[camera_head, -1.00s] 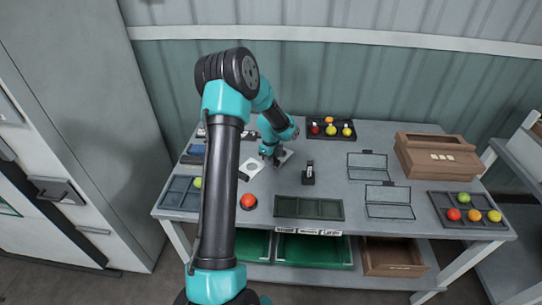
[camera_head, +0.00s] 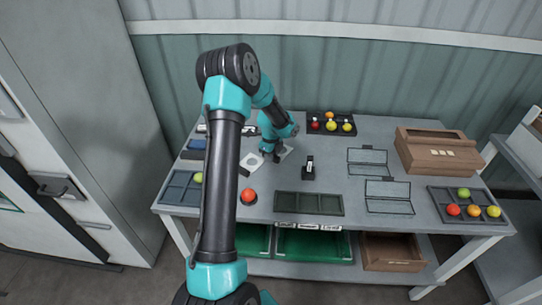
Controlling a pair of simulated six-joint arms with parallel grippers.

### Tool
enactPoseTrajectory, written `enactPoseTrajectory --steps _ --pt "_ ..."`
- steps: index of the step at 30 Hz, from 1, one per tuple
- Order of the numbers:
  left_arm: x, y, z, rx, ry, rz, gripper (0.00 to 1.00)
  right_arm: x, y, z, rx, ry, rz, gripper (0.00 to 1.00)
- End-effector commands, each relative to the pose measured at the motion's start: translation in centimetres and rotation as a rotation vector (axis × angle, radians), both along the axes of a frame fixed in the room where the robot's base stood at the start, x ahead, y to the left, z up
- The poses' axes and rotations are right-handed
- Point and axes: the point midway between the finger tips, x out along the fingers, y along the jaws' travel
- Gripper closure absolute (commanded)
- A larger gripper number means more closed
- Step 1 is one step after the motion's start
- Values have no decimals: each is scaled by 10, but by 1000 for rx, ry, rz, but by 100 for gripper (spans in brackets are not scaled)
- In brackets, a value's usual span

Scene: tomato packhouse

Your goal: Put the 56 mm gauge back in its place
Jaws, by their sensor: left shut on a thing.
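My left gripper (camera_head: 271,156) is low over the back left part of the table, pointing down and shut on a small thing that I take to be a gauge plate. The held thing is mostly hidden, and no size mark can be read. A pale plate with a round opening (camera_head: 249,161) lies just left of the gripper. Another pale plate (camera_head: 288,150) shows partly behind and right of the gripper. I cannot tell which is the 56 mm gauge. My right gripper is not in view.
A small black stand (camera_head: 309,171) is right of the gripper. A red tomato (camera_head: 249,196) sits in front. A green divided tray (camera_head: 308,213) lies at the front edge, a tomato tray (camera_head: 331,133) at the back.

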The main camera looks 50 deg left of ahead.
Motion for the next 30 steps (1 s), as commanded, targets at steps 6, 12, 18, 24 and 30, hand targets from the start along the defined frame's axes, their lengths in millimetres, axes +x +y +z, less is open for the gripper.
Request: enactPoseTrajectory --steps 6,12,18,24,30 --pt "0 0 -4 0 0 0 100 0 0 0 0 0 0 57" --pt "0 0 -5 0 0 0 73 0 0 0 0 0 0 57" --pt "0 0 -5 0 0 0 53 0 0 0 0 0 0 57" --pt "0 0 -5 0 0 0 50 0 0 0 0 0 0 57" --pt "0 0 -5 0 0 0 67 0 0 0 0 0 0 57"
